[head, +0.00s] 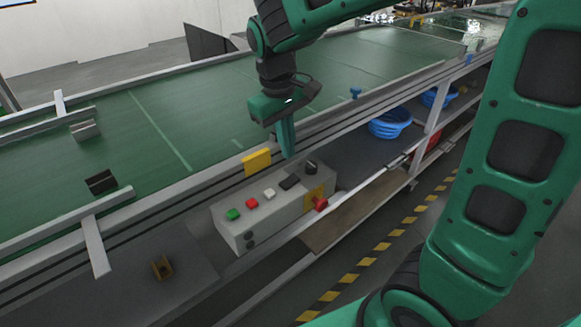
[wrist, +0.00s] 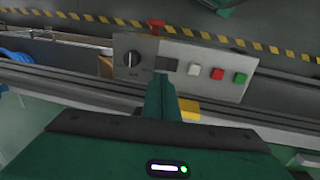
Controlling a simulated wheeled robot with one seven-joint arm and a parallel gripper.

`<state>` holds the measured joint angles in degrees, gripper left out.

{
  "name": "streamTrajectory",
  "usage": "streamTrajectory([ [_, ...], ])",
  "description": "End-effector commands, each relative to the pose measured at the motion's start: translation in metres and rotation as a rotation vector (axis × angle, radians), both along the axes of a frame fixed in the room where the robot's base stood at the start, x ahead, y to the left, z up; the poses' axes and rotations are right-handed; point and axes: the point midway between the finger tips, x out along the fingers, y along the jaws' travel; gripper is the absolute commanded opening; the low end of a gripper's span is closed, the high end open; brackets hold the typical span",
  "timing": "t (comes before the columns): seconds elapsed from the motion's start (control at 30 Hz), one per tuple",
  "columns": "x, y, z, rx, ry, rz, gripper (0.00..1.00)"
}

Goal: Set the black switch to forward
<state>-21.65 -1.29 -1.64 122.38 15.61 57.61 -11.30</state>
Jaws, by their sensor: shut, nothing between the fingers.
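The black switch (head: 311,167) is a round knob on the top of a grey control box (head: 262,222), near the box's right end. In the wrist view the black switch (wrist: 132,58) is at the left end of the box, with a pale raised grip line that runs roughly up and down. Small lettering below it is too small to read. My gripper (head: 287,152) is shut and empty, pointing down above the box, to the left of the switch. In the wrist view my gripper (wrist: 161,80) is to the right of the switch, over a dark rectangular element, and appears apart from the switch.
The box also carries a green button (head: 233,214), a red button (head: 252,203), a white button (head: 269,194) and a red knob (head: 320,204) on its side. A yellow plate (head: 257,162) stands behind it. The green conveyor (head: 200,110) runs behind. Blue baskets (head: 390,122) sit right.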

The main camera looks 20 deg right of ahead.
Motion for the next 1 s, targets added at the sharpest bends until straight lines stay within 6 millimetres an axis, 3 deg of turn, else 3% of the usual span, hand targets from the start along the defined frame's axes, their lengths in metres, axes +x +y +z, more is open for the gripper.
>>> streamTrajectory([
  [0.2,0.001,-0.006,-0.04,-0.001,0.003,-0.001,0.0],
  [0.4,0.002,-0.008,-0.064,0.0,0.001,0.0,0.0],
  [1.0,0.003,-0.007,-0.074,0.008,0.001,0.004,0.0],
])
